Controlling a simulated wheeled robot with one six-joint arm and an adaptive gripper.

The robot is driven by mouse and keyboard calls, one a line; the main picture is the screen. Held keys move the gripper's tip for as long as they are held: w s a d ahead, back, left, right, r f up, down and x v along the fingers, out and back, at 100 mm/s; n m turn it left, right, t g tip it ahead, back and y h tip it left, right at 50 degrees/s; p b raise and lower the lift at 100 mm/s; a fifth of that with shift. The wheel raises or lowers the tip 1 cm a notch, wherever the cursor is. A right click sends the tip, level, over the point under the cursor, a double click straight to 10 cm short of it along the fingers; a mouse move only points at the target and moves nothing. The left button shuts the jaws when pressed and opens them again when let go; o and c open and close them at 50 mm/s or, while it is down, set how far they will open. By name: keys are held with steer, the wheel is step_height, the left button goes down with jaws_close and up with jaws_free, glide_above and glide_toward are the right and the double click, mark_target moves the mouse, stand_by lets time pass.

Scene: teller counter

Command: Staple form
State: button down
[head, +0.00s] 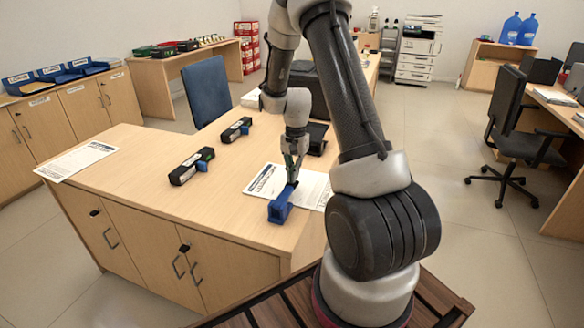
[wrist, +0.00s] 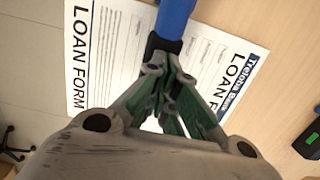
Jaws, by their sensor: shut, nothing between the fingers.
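A blue stapler (head: 281,205) stands at the front edge of the wooden counter, beside and partly over the printed loan form (head: 265,179). In the wrist view the stapler (wrist: 174,18) reaches over the form (wrist: 110,60), which reads "LOAN FORM" on two sheets or parts. My gripper (head: 293,178) is shut and empty, pointing down at the back end of the stapler. In the wrist view its fingertips (wrist: 160,58) meet at the stapler's dark end; whether they touch it is hard to tell. The right part of the form is partly hidden by my arm in the head view.
Two black-and-green devices (head: 191,166) (head: 236,130) lie on the counter to the left. Another paper (head: 76,161) lies at the counter's left end. A blue chair (head: 208,91) stands behind.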

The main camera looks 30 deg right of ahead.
step_height(320, 180, down, 2)
steer(key=shift+f+g+y, duration=0.15)
steer(key=shift+g+y, duration=0.25)
steer(key=shift+y, duration=0.1)
steer(key=shift+f, duration=0.3)
steer(key=shift+s, duration=0.1)
steer(key=v, duration=1.4)
steer(key=shift+w+d, duration=0.35)
steer(key=shift+w, duration=0.05)
steer(key=shift+r, duration=0.1)
